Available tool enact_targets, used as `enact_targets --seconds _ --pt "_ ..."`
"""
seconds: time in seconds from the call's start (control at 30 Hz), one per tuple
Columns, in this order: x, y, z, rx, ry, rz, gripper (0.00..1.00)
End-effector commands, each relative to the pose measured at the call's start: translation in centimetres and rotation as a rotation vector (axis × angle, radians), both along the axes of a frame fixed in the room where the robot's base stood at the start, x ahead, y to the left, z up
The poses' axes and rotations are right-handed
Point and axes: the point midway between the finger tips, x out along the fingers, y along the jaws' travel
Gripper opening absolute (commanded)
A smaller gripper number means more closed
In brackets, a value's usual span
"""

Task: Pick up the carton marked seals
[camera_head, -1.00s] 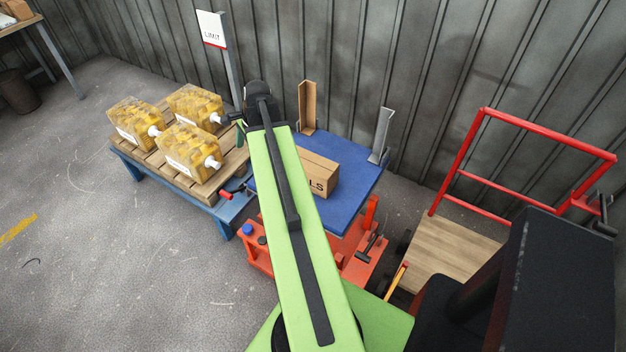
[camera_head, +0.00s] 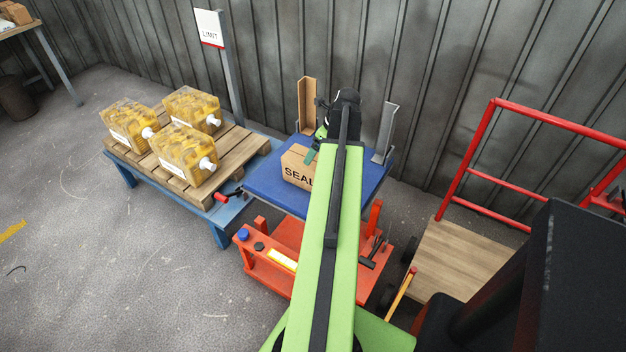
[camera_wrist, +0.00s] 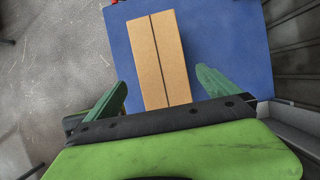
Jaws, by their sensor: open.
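The carton marked seals (camera_head: 297,168) is a brown cardboard box on a blue platform (camera_head: 268,188). Its letters "SEAL" show on the near face in the head view; my arm hides its right part. In the wrist view the carton (camera_wrist: 159,58) lies with its taped top facing the camera, its long side running up the picture. My gripper (camera_wrist: 160,92) is open and empty, with one green finger on each side of the carton's near end as seen from above. Whether the fingers reach down to its height I cannot tell. In the head view my gripper (camera_head: 313,150) is partly hidden.
An upright brown angle piece (camera_head: 306,105) and a grey metal bracket (camera_head: 386,132) stand at the platform's back. Yellow-filled jerry cans (camera_head: 184,152) stand on a pallet at left. A red-railed cart (camera_head: 465,255) is at right. A corrugated wall closes the back.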

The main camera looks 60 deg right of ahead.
Motion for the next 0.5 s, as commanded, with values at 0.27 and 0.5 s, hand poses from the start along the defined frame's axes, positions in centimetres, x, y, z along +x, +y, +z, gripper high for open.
enact_targets --seconds 0.27,0.5 --pt "2.0 -0.1 -5.4 -0.001 0.0 0.001 1.0" --pt "2.3 -0.1 -5.9 -0.001 0.0 0.001 1.0"
